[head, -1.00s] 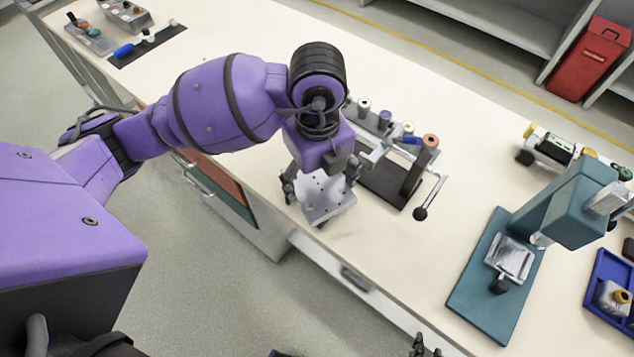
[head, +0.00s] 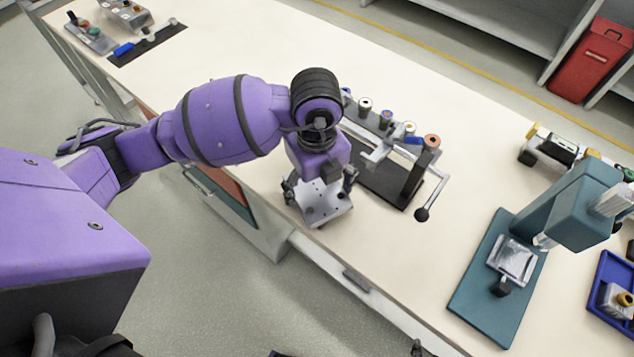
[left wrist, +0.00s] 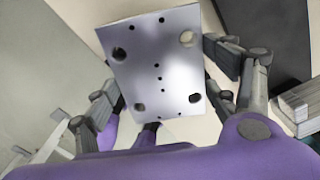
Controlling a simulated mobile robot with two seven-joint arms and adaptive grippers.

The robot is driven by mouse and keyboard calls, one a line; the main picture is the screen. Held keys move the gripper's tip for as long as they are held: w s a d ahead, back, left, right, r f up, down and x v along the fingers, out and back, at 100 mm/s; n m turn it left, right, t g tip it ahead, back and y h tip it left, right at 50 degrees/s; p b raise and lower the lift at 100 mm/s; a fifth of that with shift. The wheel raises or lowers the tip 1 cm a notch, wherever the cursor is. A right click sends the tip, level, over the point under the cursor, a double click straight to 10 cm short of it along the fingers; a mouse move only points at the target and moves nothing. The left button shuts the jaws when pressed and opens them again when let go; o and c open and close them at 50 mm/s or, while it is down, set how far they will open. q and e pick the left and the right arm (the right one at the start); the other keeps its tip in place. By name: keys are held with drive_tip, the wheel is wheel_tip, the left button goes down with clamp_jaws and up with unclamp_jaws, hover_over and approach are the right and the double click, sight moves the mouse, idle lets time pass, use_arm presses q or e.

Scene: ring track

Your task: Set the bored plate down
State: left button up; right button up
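The bored plate (head: 326,204) is a pale metal slab with several holes, by the front edge of the bench (head: 420,278). My left gripper (head: 320,188) is above it, a finger on each side. In the left wrist view the plate (left wrist: 158,75) lies between the fingers of the left gripper (left wrist: 165,85), which appear to touch its side edges. Whether the plate's underside rests on the bench or is slightly above it, I cannot tell. Only a small tip of my right gripper (head: 417,348) shows at the bottom edge of the head view.
A dark-based fixture with a lever (head: 422,213) stands just right of the plate, with several small spools (head: 386,118) behind. A teal press (head: 482,290) and a blue tray (head: 600,298) are farther right. Bench between fixture and press is clear.

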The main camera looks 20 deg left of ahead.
sight(317, 189)
use_arm(q)
drive_tip(key=o, duration=0.3)
use_arm(e)
drive_tip(key=shift+w, duration=0.1)
use_arm(q)
drive_tip(key=shift+r, duration=0.55)
wheel_tip(317, 189, up, 11)
drive_tip(key=shift+r+p, duration=0.2)
drive_tip(key=shift+p, duration=0.4)
use_arm(e)
drive_tip(key=shift+r, duration=0.55)
drive_tip(key=shift+w+r, duration=0.1)
drive_tip(key=shift+w, duration=0.05)
